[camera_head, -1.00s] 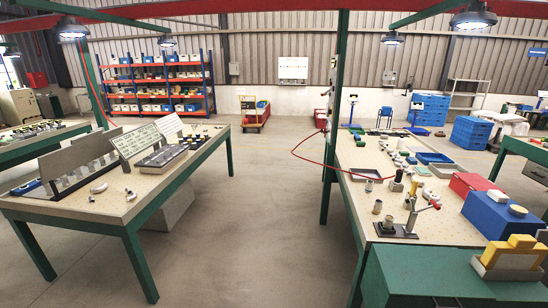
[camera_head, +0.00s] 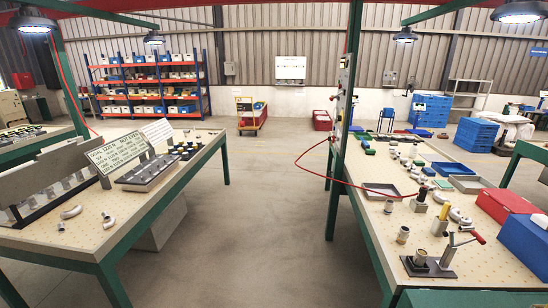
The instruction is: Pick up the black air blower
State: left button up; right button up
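I cannot pick out the black air blower for certain. A red hose (camera_head: 372,187) hangs in a curve from the green post and runs onto the right-hand table (camera_head: 376,218). Near the hose's end stands a small upright item with a dark top (camera_head: 421,194); it is too small to tell whether it is the blower. Beside it is a yellow upright piece (camera_head: 444,211) on a grey base. Neither of my grippers shows in the head view.
The left-hand table (camera_head: 120,222) bears a sign board (camera_head: 117,150), a grey tray and curved castings. A clear floor aisle (camera_head: 265,215) lies between the tables. A lever clamp (camera_head: 432,262), a red box (camera_head: 506,203) and a blue box (camera_head: 526,241) stand on the right-hand table.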

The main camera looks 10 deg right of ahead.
aim_at(423, 191)
jog(key=i, duration=3.6)
jog(key=z, duration=2.2)
